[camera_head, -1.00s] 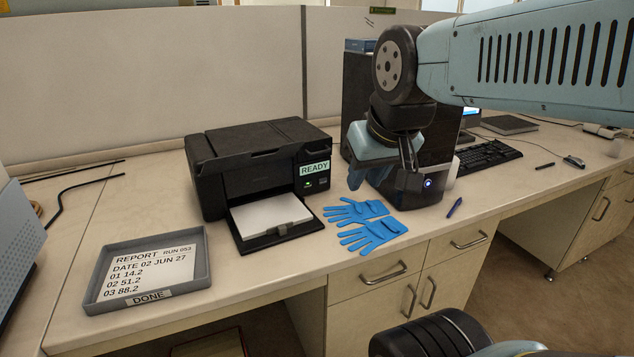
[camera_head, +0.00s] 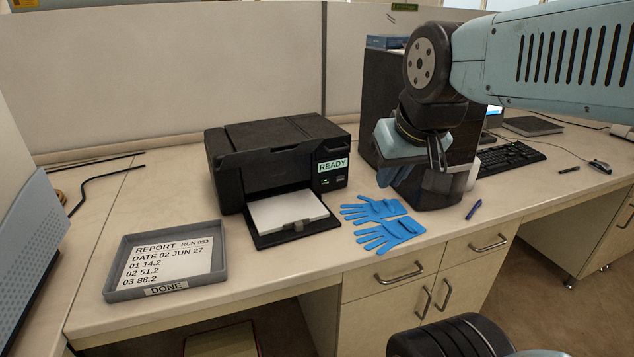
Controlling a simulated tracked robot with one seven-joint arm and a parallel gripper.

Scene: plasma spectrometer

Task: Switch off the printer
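The black printer (camera_head: 262,150) stands on the bench left of my arm. Its small display (camera_head: 332,165) reads READY. Below the display are a green light (camera_head: 325,181) and a small grey button or switch (camera_head: 340,179). White paper (camera_head: 288,212) lies in its front tray.
Blue gloves (camera_head: 383,224) lie in front of the printer's right side. A grey DONE tray (camera_head: 218,266) holds a report sheet (camera_head: 165,261) at left. A pen (camera_head: 473,210) and keyboard (camera_head: 508,157) lie to the right. A blue-grey machine stands at the left edge.

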